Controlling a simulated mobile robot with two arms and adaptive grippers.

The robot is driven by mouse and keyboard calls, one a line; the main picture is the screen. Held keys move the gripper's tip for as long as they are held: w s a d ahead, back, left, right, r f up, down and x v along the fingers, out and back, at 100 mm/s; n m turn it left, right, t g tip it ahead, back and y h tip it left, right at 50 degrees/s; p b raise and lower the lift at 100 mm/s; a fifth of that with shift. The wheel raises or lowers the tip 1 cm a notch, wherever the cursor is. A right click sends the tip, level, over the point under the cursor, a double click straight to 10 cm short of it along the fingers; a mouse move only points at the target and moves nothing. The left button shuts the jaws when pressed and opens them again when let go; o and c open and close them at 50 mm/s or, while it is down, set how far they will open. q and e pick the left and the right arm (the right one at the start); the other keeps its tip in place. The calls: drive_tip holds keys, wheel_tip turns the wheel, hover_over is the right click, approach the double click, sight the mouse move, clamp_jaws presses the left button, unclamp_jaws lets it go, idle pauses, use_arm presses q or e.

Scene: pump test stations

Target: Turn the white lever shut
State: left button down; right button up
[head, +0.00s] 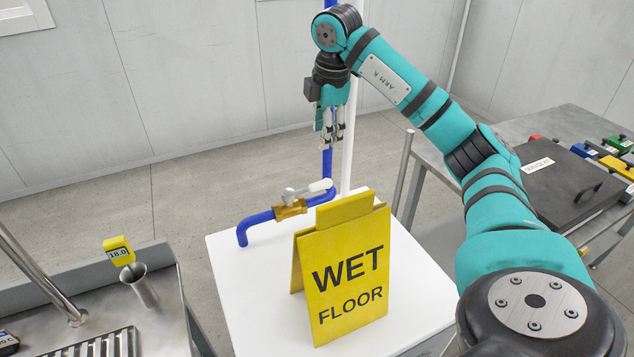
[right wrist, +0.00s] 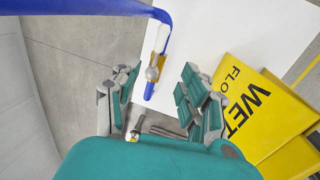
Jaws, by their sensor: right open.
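The white lever (head: 318,187) sits on a brass valve (head: 290,209) in a blue pipe (head: 258,220) above a white stand. The lever lies roughly along the pipe, slanting slightly up to the right. My right gripper (head: 333,145) is above and behind the valve, pointing down, open and empty, apart from the lever. In the right wrist view the lever (right wrist: 160,42) and its round pivot (right wrist: 152,73) show beyond the open fingers (right wrist: 155,100). My left gripper is not in view.
A yellow wet floor sign (head: 346,270) stands on the white stand (head: 235,285), in front of the valve. A blue vertical pipe and white post rise behind. A metal sink (head: 130,300) is at left; a grey bench (head: 570,130) with a dark case (head: 560,185) is at right.

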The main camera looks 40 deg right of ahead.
approach(316, 183)
drive_tip(key=f, duration=0.2)
drive_tip(key=f+p, duration=0.1)
drive_tip(key=f, duration=0.2)
drive_tip(key=w+f+p, duration=0.1)
drive_tip(key=f, duration=0.2)
drive_tip(key=shift+w+d+f, duration=0.1)
drive_tip(key=shift+d+f, duration=0.05)
drive_tip(key=shift+d, duration=0.15)
drive_tip(key=shift+w+f+p, duration=0.1)
drive_tip(key=shift+f+p, duration=0.2)
drive_tip(key=shift+f, duration=0.1)
clamp_jaws()
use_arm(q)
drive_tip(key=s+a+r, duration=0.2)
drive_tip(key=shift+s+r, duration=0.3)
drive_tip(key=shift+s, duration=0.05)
